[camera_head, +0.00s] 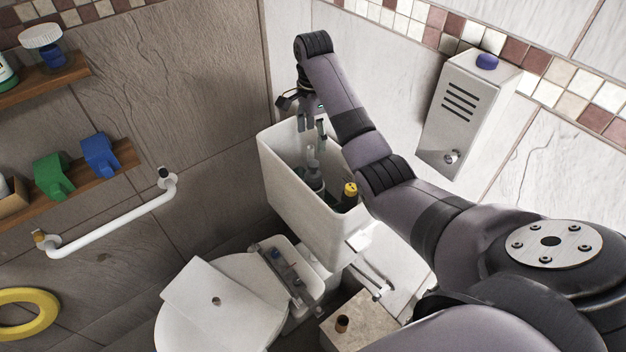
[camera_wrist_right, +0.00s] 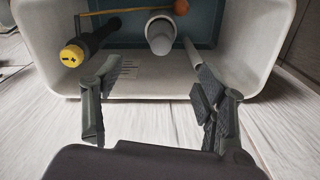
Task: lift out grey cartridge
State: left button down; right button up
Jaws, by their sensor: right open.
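The open white cistern (camera_head: 300,203) holds the grey cartridge (camera_head: 315,182), an upright pale grey cylinder. In the right wrist view the grey cartridge (camera_wrist_right: 160,36) stands near the middle of the cistern (camera_wrist_right: 240,85), with a thin grey tube beside it. A yellow-capped dark part (camera_head: 350,190) stands near it; its yellow cap (camera_wrist_right: 72,56) shows at the left of the wrist view. My right gripper (camera_head: 311,124) is over the cistern opening, fingers spread and empty. In the wrist view its fingertips (camera_wrist_right: 153,76) are apart from the cartridge. My left gripper is not in view.
An orange rod (camera_wrist_right: 120,11) crosses inside the cistern. The toilet (camera_head: 215,308) is in front. A white grab bar (camera_head: 115,222) and shelves (camera_head: 90,185) are on the left wall. A metal dispenser (camera_head: 465,115) hangs at right. A stone-topped box (camera_head: 358,318) stands below.

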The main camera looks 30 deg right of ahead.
jog(key=b, duration=0.2)
send_over(313, 175)
jog(key=f, duration=0.4)
jog(key=shift+s+a+f, duration=0.15)
jog(key=shift+s+f, duration=0.05)
jog(key=shift+f, duration=0.1)
jog(key=f, duration=0.3)
jog(key=shift+w+f+p, duration=0.25)
jog(key=shift+p, duration=0.05)
notch_tip(313, 175, down, 3)
jog(key=shift+f, duration=0.1)
jog(key=f, duration=0.4)
jog(key=shift+w+d+p, duration=0.35)
jog(key=shift+d, duration=0.05)
jog(key=shift+f, duration=0.5)
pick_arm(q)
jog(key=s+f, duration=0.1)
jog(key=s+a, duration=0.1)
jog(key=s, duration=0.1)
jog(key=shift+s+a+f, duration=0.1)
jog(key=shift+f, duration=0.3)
pick_arm(e)
jog(key=shift+c, duration=0.3)
jog(key=c, duration=1.3)
